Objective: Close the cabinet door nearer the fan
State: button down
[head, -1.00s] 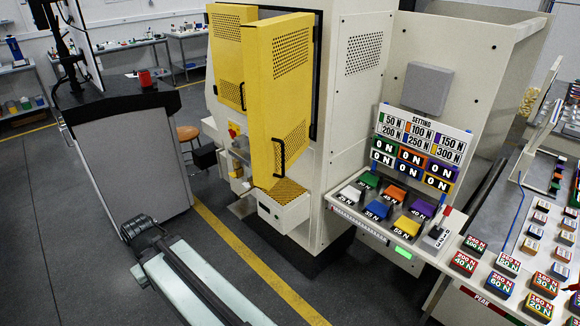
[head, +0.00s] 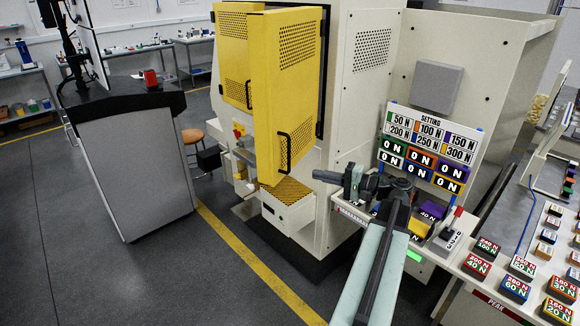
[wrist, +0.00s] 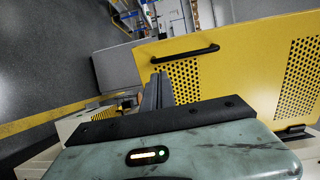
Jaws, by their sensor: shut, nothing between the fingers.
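Two yellow cabinet doors with perforated panels stand open on the white cabinet (head: 350,110). The front door (head: 285,100) juts out toward me with a black bar handle low on its face; the rear door (head: 233,60) is partly hidden behind it. I cannot pick out a fan. My gripper (head: 318,175) is shut and empty, just right of the front door's lower part, pointing left. In the wrist view my gripper (wrist: 160,88) is in front of a yellow door (wrist: 240,70) with a black handle (wrist: 185,53); I cannot tell whether it touches.
Behind my arm is a shelf with coloured blocks (head: 433,210) and a sign board (head: 430,140). A bench with labelled blocks (head: 510,290) stands at the right. A white drawer-like box (head: 285,212) sits below the doors. The floor at left is clear up to a grey cabinet (head: 135,165).

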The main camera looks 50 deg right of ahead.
aim_at(282, 159)
jog(key=shift+m+t+h, duration=0.3)
jog(key=shift+t+h, duration=0.1)
jog(key=x, duration=0.7)
jog(key=d+r+x, duration=0.1)
jog(key=x, duration=0.3)
jog(key=shift+w, duration=0.45)
jog(key=shift+a, duration=0.1)
